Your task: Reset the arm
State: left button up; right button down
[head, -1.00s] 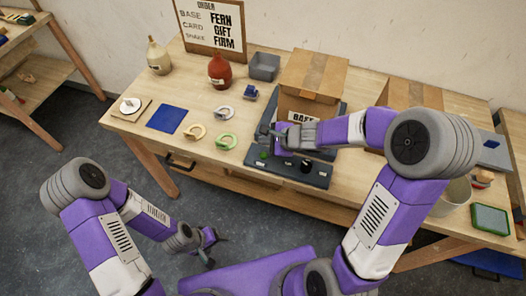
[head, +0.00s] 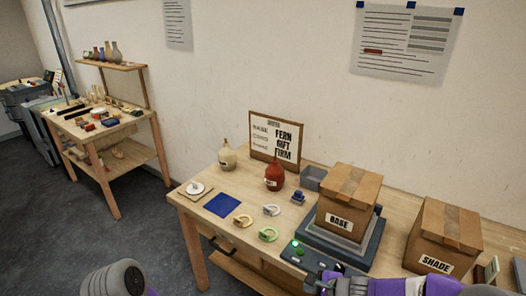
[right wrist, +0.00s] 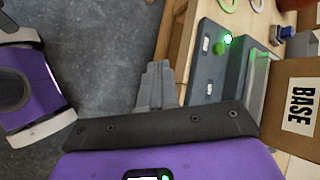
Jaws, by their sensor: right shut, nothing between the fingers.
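My right gripper (head: 328,283) is at the lower edge of the head view, in front of the grey test station (head: 318,257). In the right wrist view its fingers (right wrist: 157,87) are together and empty, beside the station's front edge. A cardboard box labelled BASE (head: 345,200) sits on the station, and its side also shows in the right wrist view (right wrist: 287,95). A green light (right wrist: 228,39) glows on the station panel. My left arm shows only as a grey joint at the lower left of the head view; its gripper is out of frame.
A box labelled SHADE (head: 443,240) stands to the right on the table. An order board (head: 275,138), a red vase (head: 274,178), a cream vase (head: 227,156), a blue mat (head: 223,205), several rings and a grey bin (head: 313,178) are at left. Floor is clear left of the table.

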jog(key=s+a+f+n+g, duration=0.2)
jog(key=s+f+n+g, duration=0.1)
jog(key=s+f+n, duration=0.5)
jog(key=s+a+f+n+g+h, duration=0.1)
jog(key=s+a+f+n+g, duration=0.1)
jog(key=s+f+n, duration=0.6)
notch_tip(320, 180, down, 7)
jog(key=shift+s+a+f+g, duration=0.1)
jog(key=shift+s+a+g, duration=0.05)
jog(key=shift+s+g, duration=0.4)
